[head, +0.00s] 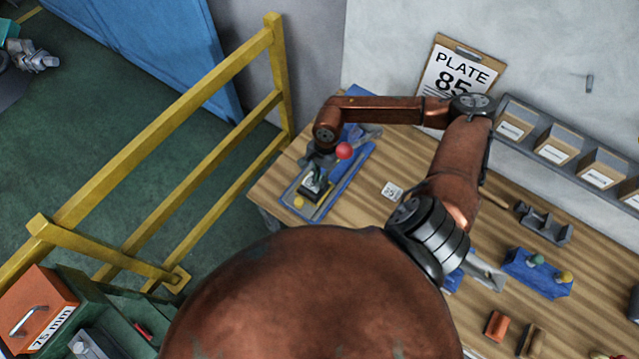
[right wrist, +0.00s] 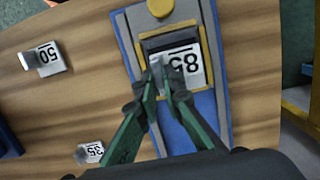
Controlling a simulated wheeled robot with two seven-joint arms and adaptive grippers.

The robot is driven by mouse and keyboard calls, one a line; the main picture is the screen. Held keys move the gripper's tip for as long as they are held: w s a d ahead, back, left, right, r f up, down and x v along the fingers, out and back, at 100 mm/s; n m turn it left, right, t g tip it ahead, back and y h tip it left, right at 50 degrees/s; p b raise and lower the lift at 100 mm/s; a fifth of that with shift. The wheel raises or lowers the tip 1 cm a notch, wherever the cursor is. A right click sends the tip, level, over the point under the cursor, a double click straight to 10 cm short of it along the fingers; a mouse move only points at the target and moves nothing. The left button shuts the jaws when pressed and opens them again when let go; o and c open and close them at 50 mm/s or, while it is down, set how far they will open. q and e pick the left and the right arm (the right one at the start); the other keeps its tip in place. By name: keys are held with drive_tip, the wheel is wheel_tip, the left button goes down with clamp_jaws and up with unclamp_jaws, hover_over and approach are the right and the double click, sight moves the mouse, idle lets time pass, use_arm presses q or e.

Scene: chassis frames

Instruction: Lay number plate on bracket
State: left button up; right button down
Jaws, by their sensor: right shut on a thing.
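My right gripper (head: 316,178) is over the blue fixture at the left end of the bench. In the right wrist view its green fingers (right wrist: 161,76) are shut on the white number plate marked 85 (right wrist: 188,64). The plate is at the dark bracket (right wrist: 168,41) on the blue fixture (right wrist: 205,104); whether it rests on the bracket or is held just above it I cannot tell. A clipboard sheet (head: 455,85) on the wall reads PLATE 85. My left gripper is not in view.
Plates marked 50 (right wrist: 47,55) and 35 (right wrist: 92,152) lie apart on the wooden bench. A yellow knob (right wrist: 160,8) stands beyond the bracket. A red ball (head: 344,151) shows near the gripper. A yellow railing (head: 160,150) runs left of the bench; bins (head: 555,150) line the wall.

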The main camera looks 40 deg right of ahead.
wheel_tip(320, 180, down, 4)
drive_tip(key=shift+s+r+p, duration=0.1)
drive_tip(key=shift+r+p, duration=0.05)
drive_tip(key=shift+p, duration=0.25)
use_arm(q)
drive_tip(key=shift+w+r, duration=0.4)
use_arm(e)
drive_tip(key=shift+f, duration=0.2)
drive_tip(key=c, duration=2.1)
unclamp_jaws()
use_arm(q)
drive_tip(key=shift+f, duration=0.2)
use_arm(e)
drive_tip(key=shift+r, duration=0.2)
use_arm(q)
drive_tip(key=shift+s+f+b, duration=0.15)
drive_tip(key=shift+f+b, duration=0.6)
drive_tip(key=shift+b, duration=0.2)
use_arm(e)
drive_tip(key=r, duration=0.4)
drive_tip(key=d+r, duration=0.1)
drive_tip(key=r, duration=0.6)
drive_tip(key=shift+w+d+r, duration=0.25)
drive_tip(key=shift+d+r, duration=0.1)
drive_tip(key=shift+r, duration=0.05)
